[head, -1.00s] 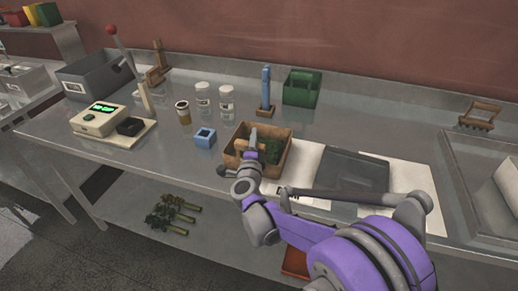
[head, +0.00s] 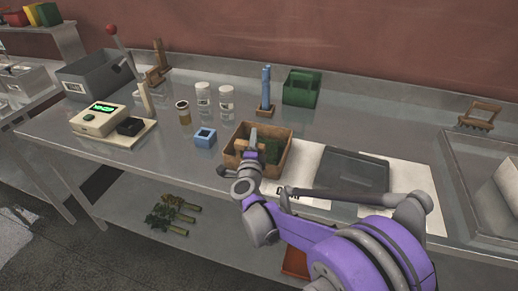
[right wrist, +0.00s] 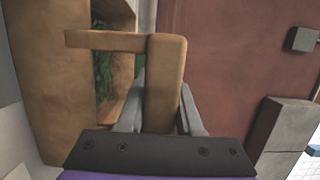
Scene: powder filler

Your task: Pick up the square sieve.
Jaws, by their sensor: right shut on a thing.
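A brown wooden square box form (head: 284,160), which I take to be the square sieve, sits on the bench with green material (head: 272,150) inside. My right gripper (head: 252,147) is over its left part, shut on a light wooden bar. In the right wrist view the bar (right wrist: 163,75) stands between the fingers, with a crosspiece (right wrist: 105,40) running left. A larger wooden wall (right wrist: 38,85) and some green show behind it. How the bar joins the box is hidden. My left gripper is not in view.
A blue square cup (head: 204,138), an amber jar (head: 184,113) and two clear jars (head: 226,98) stand left of the box. A dark grey tray (head: 352,171) lies on white sheets to the right. A green holder (head: 300,88) stands behind.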

